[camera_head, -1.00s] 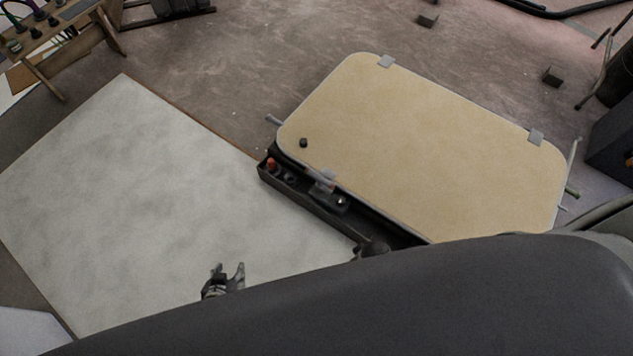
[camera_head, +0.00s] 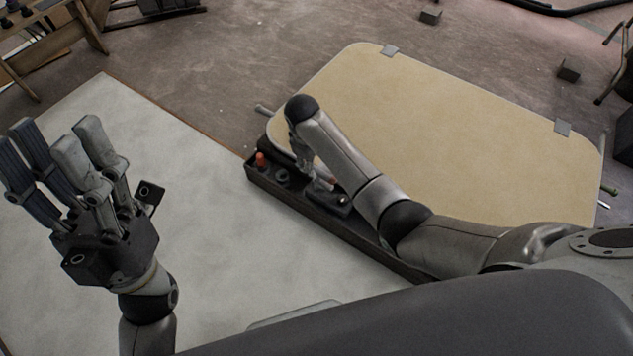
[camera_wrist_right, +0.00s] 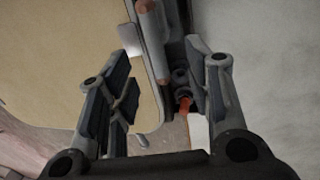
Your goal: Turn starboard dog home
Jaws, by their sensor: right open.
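The tan hatch panel (camera_head: 450,130) lies flat with rounded corners. I cannot tell which is the starboard dog. My right gripper (camera_head: 308,168) is over the panel's near-left edge, partly hidden by its arm. In the right wrist view it (camera_wrist_right: 160,60) is open, with the panel edge and a pinkish-grey cylinder (camera_wrist_right: 152,25) beyond its fingers. My left gripper (camera_head: 62,165) is raised over the pale sheet, open and empty.
A dark narrow tray (camera_head: 370,236) runs along the panel's near edge and holds an orange-topped item (camera_head: 260,159) and other small parts. A pale sheet (camera_head: 100,110) covers the left floor. Small dark blocks (camera_head: 430,17) lie beyond the panel.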

